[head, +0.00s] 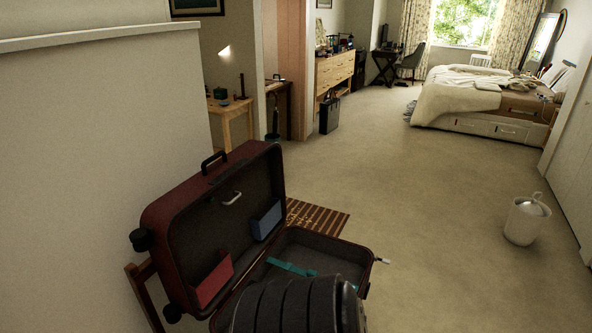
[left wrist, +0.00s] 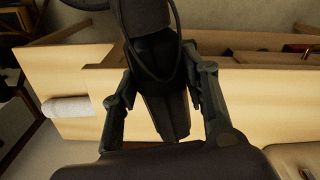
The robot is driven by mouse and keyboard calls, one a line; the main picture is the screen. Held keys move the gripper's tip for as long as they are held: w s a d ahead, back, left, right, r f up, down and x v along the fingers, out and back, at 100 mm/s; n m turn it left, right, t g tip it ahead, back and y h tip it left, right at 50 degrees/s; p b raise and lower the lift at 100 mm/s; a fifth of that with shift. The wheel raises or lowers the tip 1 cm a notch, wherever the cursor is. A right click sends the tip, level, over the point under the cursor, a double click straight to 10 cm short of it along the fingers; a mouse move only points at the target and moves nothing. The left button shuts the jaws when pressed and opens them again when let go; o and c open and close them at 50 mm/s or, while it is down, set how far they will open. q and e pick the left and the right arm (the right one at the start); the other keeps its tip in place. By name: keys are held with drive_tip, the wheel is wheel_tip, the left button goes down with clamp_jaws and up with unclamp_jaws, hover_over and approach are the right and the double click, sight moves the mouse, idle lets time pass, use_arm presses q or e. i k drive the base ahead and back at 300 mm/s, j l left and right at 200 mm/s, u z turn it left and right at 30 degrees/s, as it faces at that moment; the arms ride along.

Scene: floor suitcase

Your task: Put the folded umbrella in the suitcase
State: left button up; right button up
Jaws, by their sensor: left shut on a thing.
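The folded umbrella (left wrist: 165,100) is a dark, slim bundle with a loop strap at its upper end in the left wrist view. My left gripper (left wrist: 160,78) is shut on it, with one finger on each side. A dark ribbed shape hides the base's near part. My right gripper is not in view.
A striped mat (head: 322,217) lies behind the suitcase. The middle floor is clear. Light wooden furniture (left wrist: 75,75) lies behind the umbrella in the left wrist view.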

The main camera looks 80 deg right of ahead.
sight(317, 269)
drive_tip(key=k+l+z, duration=0.15)
drive_tip(key=k+z, duration=0.2)
drive_tip(key=k, duration=0.3)
drive_tip(key=l+z, duration=0.4)
drive_tip(key=l, duration=0.15)
drive_tip(key=l+z, duration=0.45)
drive_tip(key=l, duration=0.15)
drive_tip(key=i+l, duration=0.1)
drive_tip(key=l, duration=0.35)
drive_tip(key=i+l, duration=0.1)
drive_tip(key=l, duration=0.35)
drive_tip(key=i+l, duration=0.15)
drive_tip(key=l, duration=0.3)
drive_tip(key=i+l, duration=0.1)
drive_tip(key=l, duration=0.35)
drive_tip(key=i+l, duration=0.1)
drive_tip(key=l, duration=0.3)
drive_tip(key=i+l, duration=0.1)
drive_tip(key=l, duration=0.35)
